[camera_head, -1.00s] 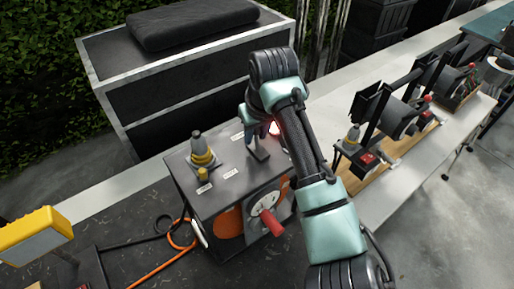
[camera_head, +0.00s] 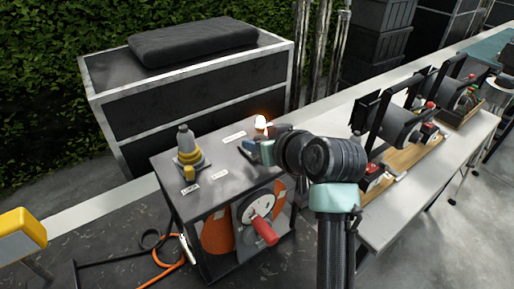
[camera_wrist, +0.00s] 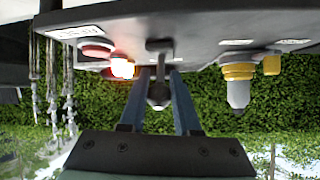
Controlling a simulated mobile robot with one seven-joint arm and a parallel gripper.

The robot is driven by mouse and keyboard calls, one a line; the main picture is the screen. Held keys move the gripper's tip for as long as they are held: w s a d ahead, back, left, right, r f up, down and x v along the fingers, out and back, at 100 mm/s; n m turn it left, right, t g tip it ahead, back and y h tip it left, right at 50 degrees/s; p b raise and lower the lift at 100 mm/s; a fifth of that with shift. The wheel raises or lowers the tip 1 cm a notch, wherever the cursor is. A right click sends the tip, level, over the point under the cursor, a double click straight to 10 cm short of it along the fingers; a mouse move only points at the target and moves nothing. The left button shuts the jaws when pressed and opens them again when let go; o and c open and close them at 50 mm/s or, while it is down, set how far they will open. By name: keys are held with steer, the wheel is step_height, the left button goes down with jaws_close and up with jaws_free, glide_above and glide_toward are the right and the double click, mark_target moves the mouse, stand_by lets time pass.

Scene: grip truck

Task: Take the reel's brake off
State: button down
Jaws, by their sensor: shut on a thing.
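The reel unit is a dark box (camera_head: 207,163) with a grey top, orange drum sides (camera_head: 217,233) and a red crank handle (camera_head: 265,231) on its front. A short dark lever (camera_wrist: 158,47) with a rounded end stands on the top panel. My gripper (camera_wrist: 160,75) is shut on this lever, one blue finger on each side of it. In the head view my gripper (camera_head: 258,149) is at the right back of the box top, and the lever is mostly hidden. A lit lamp (camera_head: 261,122) glows beside the gripper. A red button (camera_wrist: 96,50) is next to it in the wrist view.
A grey and yellow connector (camera_head: 187,148) and a small yellow knob (camera_head: 189,173) stand on the box top's left. A black case (camera_head: 200,95) is behind. More reels (camera_head: 400,125) stand on the bench at right. An orange cable (camera_head: 165,252) lies at left.

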steer(key=shift+r, duration=0.15)
stand_by(0.3)
steer(key=c, duration=0.6)
jaws_free()
steer(key=shift+c, duration=0.2)
steer(key=b+v, duration=0.2)
steer(key=v, duration=1.1)
steer(key=shift+b, duration=0.4)
